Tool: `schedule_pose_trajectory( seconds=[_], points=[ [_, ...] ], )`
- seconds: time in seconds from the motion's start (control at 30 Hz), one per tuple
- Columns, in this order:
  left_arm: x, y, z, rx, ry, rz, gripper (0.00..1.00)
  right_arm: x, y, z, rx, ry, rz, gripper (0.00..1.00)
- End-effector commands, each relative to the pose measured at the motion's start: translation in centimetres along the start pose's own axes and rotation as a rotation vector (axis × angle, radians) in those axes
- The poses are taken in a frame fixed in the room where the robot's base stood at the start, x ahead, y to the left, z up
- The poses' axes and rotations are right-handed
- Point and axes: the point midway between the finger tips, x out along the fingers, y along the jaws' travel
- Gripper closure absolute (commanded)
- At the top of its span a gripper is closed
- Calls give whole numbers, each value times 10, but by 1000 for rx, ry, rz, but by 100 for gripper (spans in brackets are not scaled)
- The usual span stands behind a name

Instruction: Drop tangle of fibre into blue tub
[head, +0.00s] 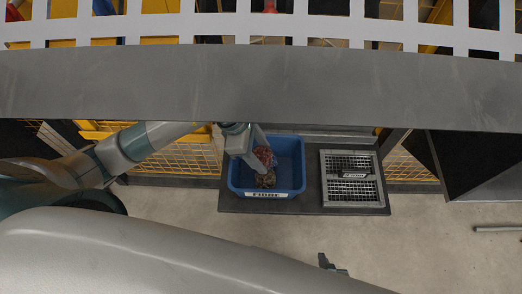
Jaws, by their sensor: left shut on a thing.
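The blue tub (238,189) stands on a dark board below the grey beam, with a white label on its front. My left gripper (258,159) reaches over the tub from the upper left, pointing down. It is shut on a reddish tangle of fibre (265,155), which shows at its fingertips, over the tub's inside. A brownish clump (266,180) shows inside the tub near its front wall; whether it touches the tangle I cannot tell. A small dark part (331,263) at the lower middle appears to be my right gripper, mostly hidden; its jaws cannot be made out.
A grey grated box (352,181) with a label sits right of the tub on the same dark board (300,202). A wide grey beam (300,90) crosses above. Yellow mesh stands behind. A grey rod (497,229) lies on the bare floor at right.

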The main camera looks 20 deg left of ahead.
Motion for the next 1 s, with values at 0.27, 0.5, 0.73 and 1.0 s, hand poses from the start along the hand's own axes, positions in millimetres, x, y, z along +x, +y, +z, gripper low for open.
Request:
schedule_pose_trajectory(
  seconds=[0.27, 0.5, 0.73, 1.0],
  points=[
    [2, 0, -1, 0, 0, 0, 70, 1, 4, 1, -1, -9, 4, 100],
    [2, 0, -1, 0, 0, 0, 26, 1, 5, 1, -2, -8, 5, 100],
    [2, 0, -1, 0, 0, 0, 26, 1, 5, 1, -2, -7, 5, 100],
    [-9, 1, -1, 1, 0, 3, 26, 3, 6, 1, -2, -13, 6, 100]
  ],
)
